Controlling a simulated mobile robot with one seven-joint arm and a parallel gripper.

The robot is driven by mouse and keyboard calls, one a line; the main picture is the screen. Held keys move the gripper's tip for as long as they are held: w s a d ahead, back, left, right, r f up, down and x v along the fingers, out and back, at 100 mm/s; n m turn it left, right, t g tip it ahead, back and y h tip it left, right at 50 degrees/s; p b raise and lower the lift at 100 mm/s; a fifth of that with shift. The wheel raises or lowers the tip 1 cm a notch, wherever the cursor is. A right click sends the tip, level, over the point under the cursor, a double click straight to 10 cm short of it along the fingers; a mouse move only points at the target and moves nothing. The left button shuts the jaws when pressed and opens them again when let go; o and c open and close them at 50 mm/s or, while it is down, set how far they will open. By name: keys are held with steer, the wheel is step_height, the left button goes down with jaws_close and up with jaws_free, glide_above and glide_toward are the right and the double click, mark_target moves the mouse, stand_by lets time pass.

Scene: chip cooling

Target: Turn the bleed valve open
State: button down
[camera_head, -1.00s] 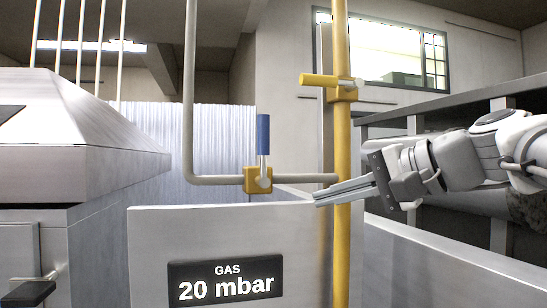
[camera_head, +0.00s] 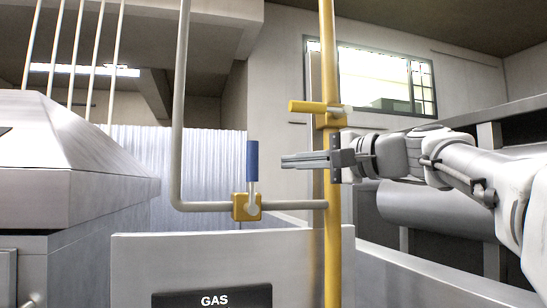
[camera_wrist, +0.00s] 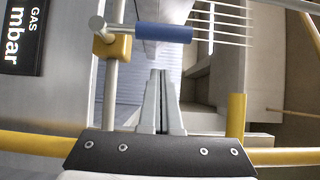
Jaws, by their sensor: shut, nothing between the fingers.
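A bleed valve with a brass-yellow body (camera_head: 246,206) sits on a grey pipe (camera_head: 180,120), and its blue-sleeved handle (camera_head: 252,161) stands upright, in line with neither horizontal pipe run. My gripper (camera_head: 283,161) is shut and empty, pointing left, to the right of the handle at about its height, with a visible gap. In the wrist view the valve body (camera_wrist: 111,45) and blue handle (camera_wrist: 163,33) lie beyond my shut fingertips (camera_wrist: 161,72), toward the upper left. A second valve with a yellow lever (camera_head: 308,107) is on the yellow pipe (camera_head: 326,60), its lever pointing sideways.
The yellow vertical pipe passes close by my gripper. A metal panel (camera_head: 225,256) with a black GAS sign (camera_head: 214,298) stands below the valve. A steel hood (camera_head: 60,150) is at left. The space between fingertips and blue handle looks clear.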

mark_target(251, 178)
steer(key=a, duration=0.3)
steer(key=shift+s+a, duration=0.3)
steer(key=shift+s, duration=0.05)
steer(key=shift+a+r, duration=0.1)
steer(key=shift+r, duration=0.05)
steer(key=shift+a+n+p, duration=0.15)
steer(key=shift+n+p, duration=0.15)
steer(key=shift+p, duration=0.15)
